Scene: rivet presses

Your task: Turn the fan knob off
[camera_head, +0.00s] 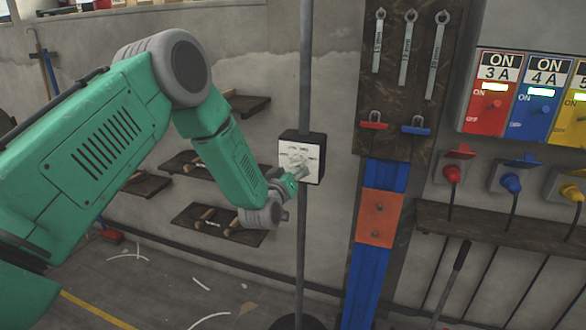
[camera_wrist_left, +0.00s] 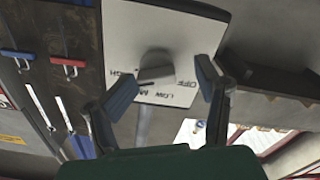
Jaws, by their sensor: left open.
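The fan control box (camera_head: 313,176) is a dark box with a white face, mounted on a grey vertical pole. Its white plate (camera_wrist_left: 180,35) fills the upper middle of the left wrist view, with OFF, LOW and HIGH lettering. The grey fan knob (camera_wrist_left: 155,66) stands out from the plate; I cannot tell for sure which label it points at. My left gripper (camera_head: 299,171) is at the front of the box. In the left wrist view its two fingers are spread, one to each side of the knob, with visible gaps. My right gripper is not in view.
Wooden shelves (camera_head: 230,224) hang on the wall behind my left arm. To the right, a board (camera_head: 400,110) holds wrenches and red and blue padlocks. Further right are coloured switch boxes (camera_head: 533,110) and plugs (camera_head: 512,183). The floor below holds loose scraps.

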